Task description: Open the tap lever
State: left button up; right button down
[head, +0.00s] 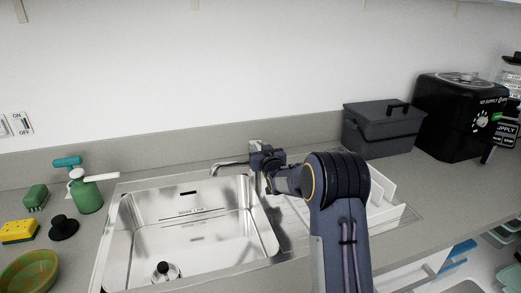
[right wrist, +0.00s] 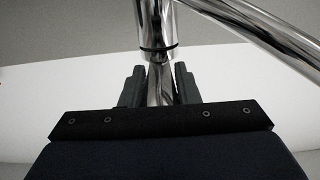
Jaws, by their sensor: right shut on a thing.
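The chrome tap (head: 229,164) stands behind the sink, its spout reaching left over the basin. My right gripper (head: 262,160) is at the tap's top and covers most of its body and lever in the head view. In the right wrist view, the tap's round chrome body (right wrist: 155,25) fills the upper middle. The narrow chrome lever (right wrist: 160,84) comes from it and lies between the two dark fingers of my right gripper (right wrist: 160,88), which is shut on it. My left gripper is in neither view.
The steel sink (head: 190,227) is left of my right arm. A white rack (head: 385,212) lies behind that arm, with a dark grey box (head: 380,130) and a black appliance (head: 458,115) beyond. A green bottle (head: 88,193) and yellow sponge (head: 18,231) are at left.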

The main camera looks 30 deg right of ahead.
aim_at(259, 146)
jog(key=r+g+p, duration=0.2)
jog(key=p, duration=0.1)
jog(key=w+r+g+y+p, duration=0.1)
jog(key=g+p, duration=0.1)
jog(key=p, duration=0.1)
jog(key=shift+d+r, duration=0.15)
jog(key=shift+r, duration=0.2)
jog(key=shift+w+f+g+p, duration=0.15)
jog(key=shift+g+p, duration=0.15)
jog(key=shift+p, duration=0.3)
jog(key=c, duration=1.1)
grip_release()
jog(key=shift+f, duration=0.1)
